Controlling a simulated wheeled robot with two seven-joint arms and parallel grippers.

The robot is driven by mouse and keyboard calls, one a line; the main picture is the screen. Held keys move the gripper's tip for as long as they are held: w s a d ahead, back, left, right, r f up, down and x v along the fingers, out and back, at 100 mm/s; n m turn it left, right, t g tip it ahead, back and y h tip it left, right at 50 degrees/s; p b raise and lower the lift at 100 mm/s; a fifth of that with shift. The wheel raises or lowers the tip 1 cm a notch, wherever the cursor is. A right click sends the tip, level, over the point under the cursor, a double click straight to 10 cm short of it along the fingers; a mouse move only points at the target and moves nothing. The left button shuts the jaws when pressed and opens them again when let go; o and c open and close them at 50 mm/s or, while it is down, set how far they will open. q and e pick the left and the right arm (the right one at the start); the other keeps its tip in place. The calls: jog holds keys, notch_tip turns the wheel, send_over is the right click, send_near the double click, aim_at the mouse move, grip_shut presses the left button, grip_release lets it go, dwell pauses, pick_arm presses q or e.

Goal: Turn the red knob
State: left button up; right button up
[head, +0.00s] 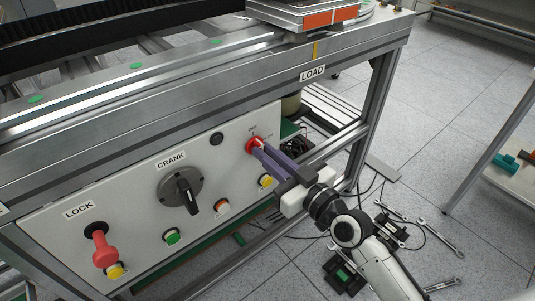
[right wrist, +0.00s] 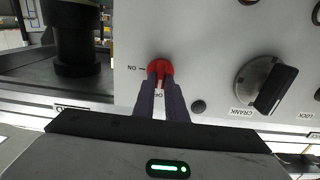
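The red knob (head: 252,145) is on the right part of the pale panel (head: 130,225). My right gripper (head: 262,149) reaches it from the lower right, with its dark fingers at the knob. In the right wrist view the red knob (right wrist: 160,67) has a fingertip on each side of its grip, and the fingers (right wrist: 159,82) appear closed on it. A white line on the knob points down in that view, toward a partly hidden label; "ON" is printed to its left. My left gripper is not in view.
The panel also carries a black crank (head: 182,190), a red lock handle (head: 104,250) and several coloured buttons. A metal frame beam (head: 200,95) runs above it. Tools and cables lie on the floor around a wrench (head: 440,238) at the right.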

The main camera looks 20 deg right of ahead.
grip_shut()
jog(key=m+p, duration=0.3)
jog(key=m, duration=0.5)
jog(key=shift+d+m+p, duration=0.15)
jog(key=shift+m+p, duration=0.15)
jog(key=shift+p, duration=0.05)
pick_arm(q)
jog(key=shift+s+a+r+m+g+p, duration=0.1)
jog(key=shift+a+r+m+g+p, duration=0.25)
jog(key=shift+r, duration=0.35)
pick_arm(e)
jog(key=shift+w+d+f+m, duration=0.1)
jog(key=shift+f+m, duration=0.05)
jog(key=shift+m, duration=2.15)
jog(key=shift+f+m, duration=0.15)
jog(key=shift+m, duration=2.15)
